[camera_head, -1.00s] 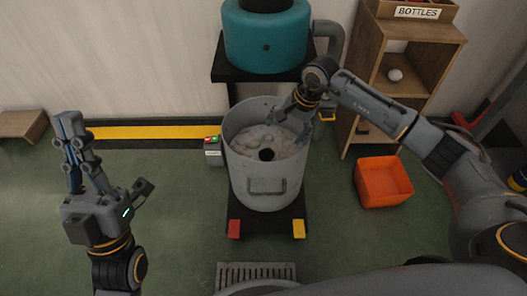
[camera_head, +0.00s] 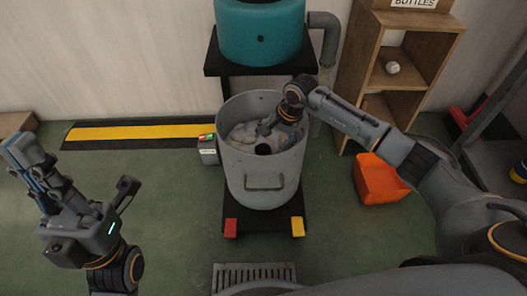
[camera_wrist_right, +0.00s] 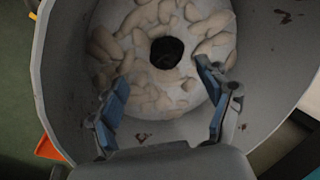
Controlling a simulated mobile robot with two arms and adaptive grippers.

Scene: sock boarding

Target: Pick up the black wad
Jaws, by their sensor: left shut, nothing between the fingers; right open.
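The black wad (camera_head: 263,149) sits in the middle of the pale, lumpy material inside the grey bin. In the right wrist view the black wad (camera_wrist_right: 166,52) is a dark round patch. My right gripper (camera_head: 267,130) reaches down into the bin from the right, above the wad. In the wrist view the right gripper (camera_wrist_right: 165,75) is open, its fingers spread left and right of the wad with nothing between them. My left gripper (camera_head: 22,150) is shut and empty, raised at the far left.
The grey bin (camera_head: 232,175) stands on a black platform with red and yellow corner blocks. Its rim surrounds my right gripper. A teal tank (camera_head: 260,40) is above and behind. A wooden shelf (camera_head: 345,85) and an orange crate (camera_head: 377,182) are to the right.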

